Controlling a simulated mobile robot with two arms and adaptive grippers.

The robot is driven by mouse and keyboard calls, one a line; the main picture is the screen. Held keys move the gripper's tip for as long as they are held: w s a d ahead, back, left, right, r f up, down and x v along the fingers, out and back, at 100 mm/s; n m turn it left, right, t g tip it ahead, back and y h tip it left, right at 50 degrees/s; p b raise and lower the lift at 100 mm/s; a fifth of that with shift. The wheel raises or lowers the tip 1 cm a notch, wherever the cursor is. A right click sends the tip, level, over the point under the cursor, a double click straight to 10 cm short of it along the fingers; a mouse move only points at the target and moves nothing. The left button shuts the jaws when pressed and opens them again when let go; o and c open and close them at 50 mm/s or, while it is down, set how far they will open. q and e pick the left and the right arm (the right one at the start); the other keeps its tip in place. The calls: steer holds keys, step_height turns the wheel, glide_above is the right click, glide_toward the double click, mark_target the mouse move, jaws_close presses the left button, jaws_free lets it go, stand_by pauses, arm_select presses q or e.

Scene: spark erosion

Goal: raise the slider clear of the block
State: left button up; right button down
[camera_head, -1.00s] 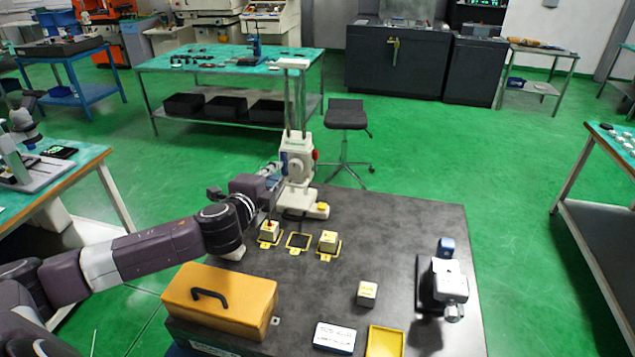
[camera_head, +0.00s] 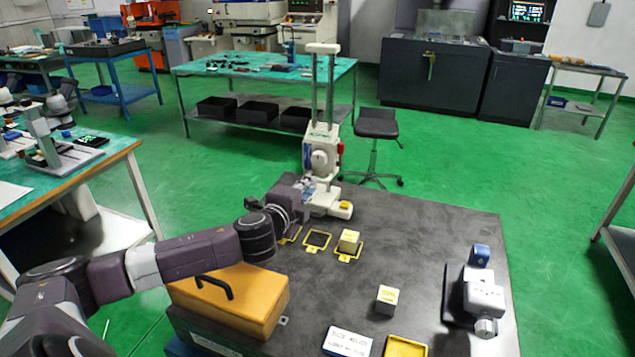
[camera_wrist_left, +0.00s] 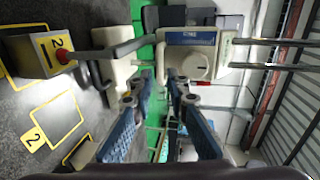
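The slider (camera_head: 322,151) is a pale head with a round dial, on twin upright posts of a white stand at the back of the dark table. It also shows large in the left wrist view (camera_wrist_left: 190,55), which is turned sideways. A yellow-sided block marked 2 (camera_wrist_left: 45,53), with a red knob, shows there; a grey rod reaches from the stand side towards the knob, contact unclear. My left gripper (camera_wrist_left: 160,82) has its blue fingers apart and empty, pointing at the stand. In the head view it (camera_head: 318,190) is low in front of the slider. My right gripper is out of view.
A yellow frame (camera_head: 318,246) lies empty; a block (camera_head: 349,239) stands on another. A small block (camera_head: 387,299), an orange box (camera_head: 234,302), a white-labelled box (camera_head: 347,340), a yellow tray (camera_head: 405,348) and a white device (camera_head: 484,296) are also on the table. Its middle is clear.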

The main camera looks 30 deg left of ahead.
arm_select(q)
steer(key=p+x, duration=0.1)
steer(key=x, duration=0.5)
steer(key=shift+w+f, duration=0.1)
steer(key=shift+w, duration=0.1)
steer(key=shift+c, duration=0.6)
jaws_close()
